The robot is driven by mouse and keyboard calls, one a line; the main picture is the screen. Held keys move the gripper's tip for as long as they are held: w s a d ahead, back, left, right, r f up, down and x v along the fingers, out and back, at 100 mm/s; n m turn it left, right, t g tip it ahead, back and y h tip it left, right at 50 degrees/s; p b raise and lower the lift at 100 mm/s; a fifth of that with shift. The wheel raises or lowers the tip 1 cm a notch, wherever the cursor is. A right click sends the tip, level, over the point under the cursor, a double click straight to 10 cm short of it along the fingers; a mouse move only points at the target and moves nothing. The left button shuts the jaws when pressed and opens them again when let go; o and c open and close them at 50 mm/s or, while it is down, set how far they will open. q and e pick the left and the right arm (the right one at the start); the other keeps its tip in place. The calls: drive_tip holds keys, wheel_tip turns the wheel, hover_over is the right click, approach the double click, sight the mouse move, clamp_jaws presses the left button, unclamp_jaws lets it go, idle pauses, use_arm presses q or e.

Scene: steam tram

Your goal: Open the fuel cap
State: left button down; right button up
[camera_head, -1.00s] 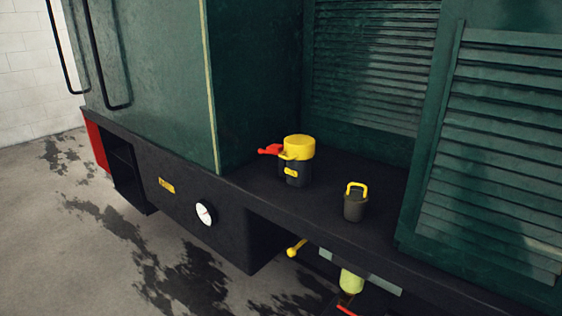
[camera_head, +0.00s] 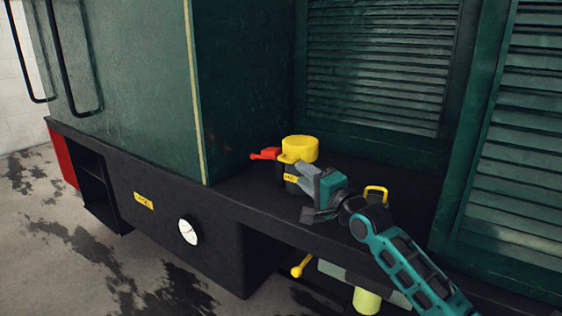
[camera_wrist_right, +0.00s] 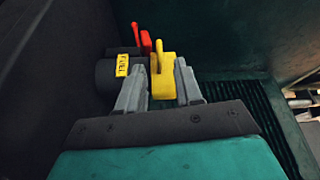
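The fuel filler is a short dark neck with a yellow cap (camera_head: 300,149) on top and a yellow label (camera_head: 292,178) on its side. A red lever (camera_head: 265,154) sticks out to its left. My right gripper (camera_head: 308,190) is just in front and to the right of the neck, with its fingers apart. In the right wrist view, the yellow cap (camera_wrist_right: 163,82) shows ahead, between and beyond the two grey fingertips (camera_wrist_right: 158,82), with the red lever behind it. I cannot tell whether a finger touches it. My left gripper is not in view.
The filler stands on a dark ledge (camera_head: 240,193) between green body panels. A small can with a yellow handle (camera_head: 376,190) is partly hidden behind my right arm. Louvred panels (camera_head: 375,70) close the back.

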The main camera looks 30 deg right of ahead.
sight(286, 162)
drive_tip(key=w, duration=0.6)
drive_tip(key=w+b, duration=0.1)
drive_tip(key=w, duration=0.3)
drive_tip(key=shift+r, duration=0.3)
clamp_jaws()
drive_tip(key=shift+r, duration=0.1)
